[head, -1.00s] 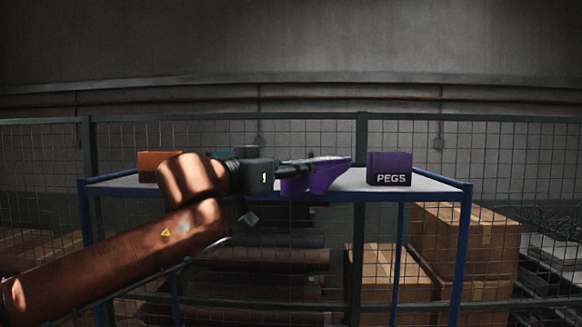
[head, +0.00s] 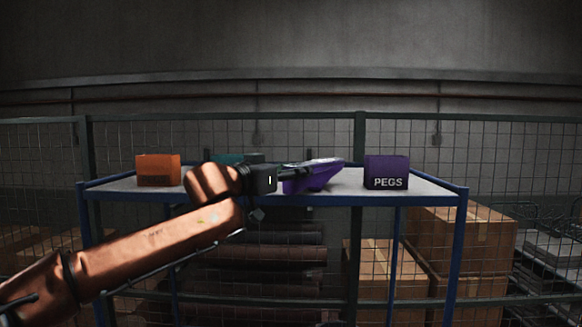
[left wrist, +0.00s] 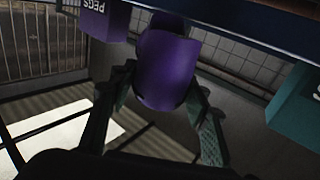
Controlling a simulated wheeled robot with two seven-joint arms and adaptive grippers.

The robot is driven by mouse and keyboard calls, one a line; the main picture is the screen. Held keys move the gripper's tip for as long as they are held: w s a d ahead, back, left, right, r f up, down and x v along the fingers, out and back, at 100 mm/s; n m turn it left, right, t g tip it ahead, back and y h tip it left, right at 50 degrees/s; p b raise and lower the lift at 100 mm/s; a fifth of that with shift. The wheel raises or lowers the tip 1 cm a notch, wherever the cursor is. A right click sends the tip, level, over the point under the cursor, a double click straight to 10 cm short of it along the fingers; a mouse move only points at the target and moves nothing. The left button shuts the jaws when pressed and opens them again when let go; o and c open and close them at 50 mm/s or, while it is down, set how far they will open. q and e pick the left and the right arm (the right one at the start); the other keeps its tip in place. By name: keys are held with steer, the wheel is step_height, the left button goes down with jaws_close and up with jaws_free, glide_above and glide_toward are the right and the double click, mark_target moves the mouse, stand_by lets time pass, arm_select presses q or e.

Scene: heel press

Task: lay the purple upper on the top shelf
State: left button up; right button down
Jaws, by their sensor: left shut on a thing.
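The purple upper (head: 322,175) is held by my left gripper (head: 294,173), which comes in from the left at the height of the shelf top. In the left wrist view the purple upper (left wrist: 168,72) sits between the two fingers of my left gripper (left wrist: 163,98). In the head view the upper overlaps the pale top shelf (head: 425,187) with its blue frame. I cannot tell whether it touches the shelf. My right gripper is in neither view.
A purple box marked PEGS (head: 387,171) stands right of the upper on the shelf. An orange box (head: 157,170) stands at the left, and a teal box (head: 226,158) is partly hidden behind my arm. Cardboard boxes (head: 455,240) are behind the rack at right.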

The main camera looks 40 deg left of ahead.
arm_select(q)
steer(key=w+a+p, duration=0.1)
steer(key=w, duration=0.1)
steer(key=w+a+p, duration=0.1)
steer(key=w, duration=0.1)
steer(key=w+a+p, duration=0.1)
steer(key=w+a, duration=0.1)
steer(key=shift+w+f+p, duration=0.1)
steer(key=shift+f+p, duration=0.25)
steer(key=shift+w+a+f+p, duration=0.15)
steer(key=shift+w+a+p, duration=0.25)
steer(key=shift+w, duration=0.25)
steer(key=shift+w+a+f+p, duration=0.1)
steer(key=shift+w+a+p, duration=0.3)
steer(key=shift+w, duration=0.25)
steer(key=shift+f+b, duration=0.8)
steer(key=shift+f, duration=0.05)
steer(key=o, duration=1.4)
steer(key=s, duration=1.2)
steer(key=shift+a, duration=0.25)
